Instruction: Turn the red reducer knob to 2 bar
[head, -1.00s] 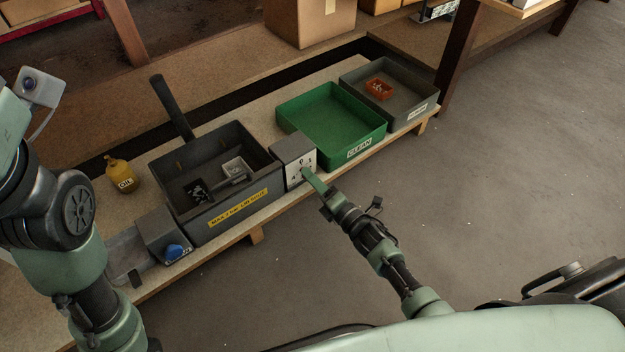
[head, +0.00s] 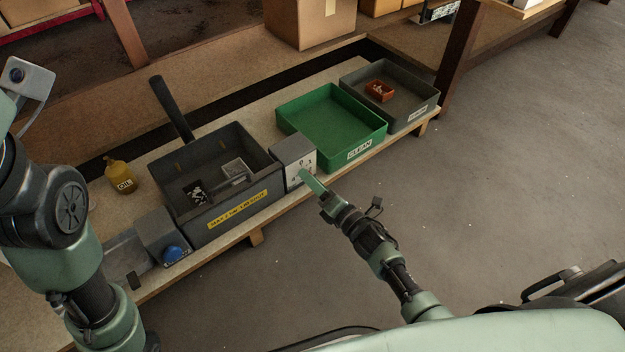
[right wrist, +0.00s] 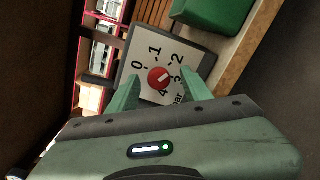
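The red reducer knob (right wrist: 160,78) shows in the right wrist view on a white dial plate (right wrist: 181,51) marked 0 to 4 and "bar". It carries a pale mark; I cannot tell which number that points at. My right gripper (right wrist: 159,84) is open, with one green finger on each side of the knob in that view; contact is not visible. In the head view the right gripper (head: 304,178) is at the front of the grey reducer box (head: 292,149), partly covering its dial, and the knob is hidden.
Left of the box is a dark grey tote (head: 190,225) with a yellow label. Right are a green CLEAN tray (head: 330,105) and a grey tray (head: 415,104). A blue knob (head: 174,254) and a yellow OIL bottle (head: 120,178) stand left. The floor in front is clear.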

